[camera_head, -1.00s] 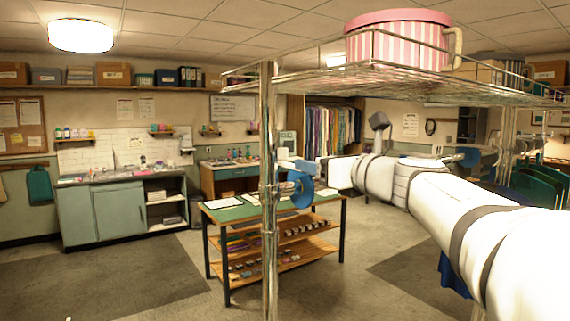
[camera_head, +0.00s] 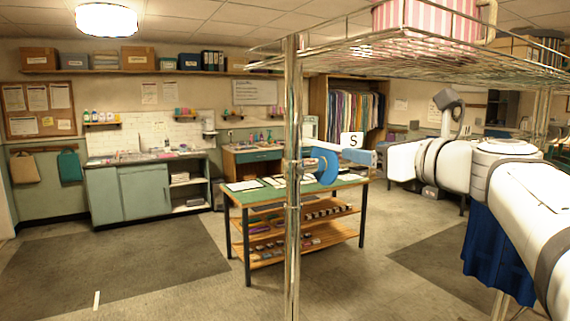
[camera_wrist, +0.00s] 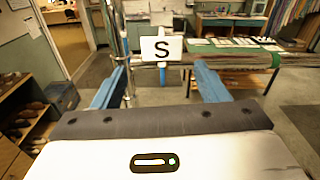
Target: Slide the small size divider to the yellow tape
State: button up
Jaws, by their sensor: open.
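The small size divider shows as a white tag with a black S (camera_wrist: 162,49) and a narrow blue part below it in the wrist view. In the head view the S tag (camera_head: 353,140) stands just right of the rack post, near a blue curved piece (camera_head: 324,167). My gripper (camera_wrist: 160,74) is open, with its two blue fingers on either side of the divider's line of sight. I cannot tell whether they touch it. In the head view my gripper (camera_head: 363,157) reaches in from the right. I cannot make out the yellow tape.
A chrome post (camera_head: 292,230) and wire shelf (camera_head: 430,60) stand close in front, with a striped box (camera_head: 425,20) on top. A blue cloth (camera_head: 497,255) hangs below my arm. A green-topped table (camera_head: 345,182) stands behind.

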jog(key=s+a+f+n+g+h, duration=0.1)
jog(key=s+a+f+n+g, duration=0.15)
jog(key=f+n, duration=0.4)
jog(key=s+a+f+n+g+h, duration=0.1)
jog(key=s+f+n+g, duration=0.2)
jog(key=f, duration=0.6)
jog(key=s+a+f+n+g+h, duration=0.1)
jog(key=s+a+f+n+g, duration=0.15)
jog(key=f+n, duration=0.4)
jog(key=s+d+f+n+g+h, duration=0.2)
jog(key=s+f+n, duration=0.3)
jog(key=f+n, duration=0.2)
jog(key=s+d+f+n+g+h, duration=0.1)
jog(key=s+f+n+g+h, duration=0.1)
jog(key=s+f+n, duration=0.3)
jog(key=shift+d+f+n+g+h, duration=0.35)
jog(key=shift+f+n+h, duration=0.4)
jog(key=shift+f, duration=0.8)
